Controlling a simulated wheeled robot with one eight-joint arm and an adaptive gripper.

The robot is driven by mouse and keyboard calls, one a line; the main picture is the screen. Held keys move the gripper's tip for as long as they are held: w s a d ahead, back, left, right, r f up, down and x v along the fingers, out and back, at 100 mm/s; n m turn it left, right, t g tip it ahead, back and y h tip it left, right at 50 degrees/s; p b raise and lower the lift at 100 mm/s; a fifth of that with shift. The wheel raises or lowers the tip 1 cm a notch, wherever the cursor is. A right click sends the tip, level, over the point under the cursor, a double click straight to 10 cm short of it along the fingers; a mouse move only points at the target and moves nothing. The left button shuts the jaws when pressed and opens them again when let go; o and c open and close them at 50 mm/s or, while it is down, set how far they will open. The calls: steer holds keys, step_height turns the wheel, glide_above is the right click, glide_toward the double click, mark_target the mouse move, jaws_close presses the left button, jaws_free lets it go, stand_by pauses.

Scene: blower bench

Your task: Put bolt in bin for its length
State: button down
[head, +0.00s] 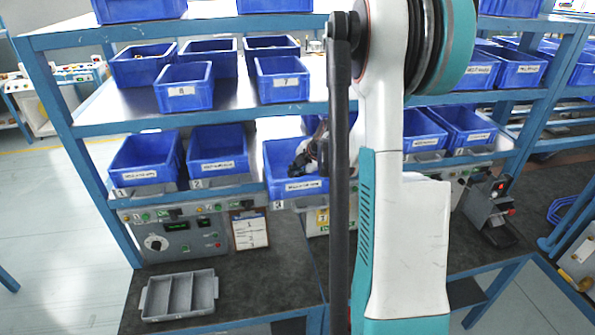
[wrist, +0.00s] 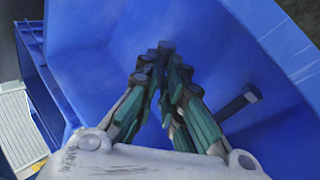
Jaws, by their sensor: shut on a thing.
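In the wrist view, the two teal-padded fingers of my gripper (wrist: 163,68) come together and are shut on a bolt (wrist: 165,47). Only its dark head shows between the fingertips; the fingers hide its shaft, so its length cannot be judged. The gripper is inside or just above a blue bin (wrist: 90,35). A second dark bolt (wrist: 238,104) lies in this bin, right of the fingers. In the head view, my gripper (head: 302,160) is at bin 3 (head: 295,187), partly hidden by my arm. Bin 1 (head: 146,160) and bin 2 (head: 217,152) stand to its left.
More labelled bins (head: 464,130) stand to the right on this shelf. Upper-shelf bins (head: 184,88) stand above. A grey divided tray (head: 180,295) sits on the dark bench below, beside a control panel (head: 180,240). Blue frame posts (head: 65,110) bound the shelves.

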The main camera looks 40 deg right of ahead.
steer(key=c, duration=1.7)
jaws_free()
steer(key=shift+r, duration=0.15)
steer(key=shift+r+p, duration=0.65)
steer(key=shift+p, duration=0.2)
steer(key=v, duration=1.1)
steer(key=shift+s+r, duration=0.25)
steer(key=shift+s, duration=0.05)
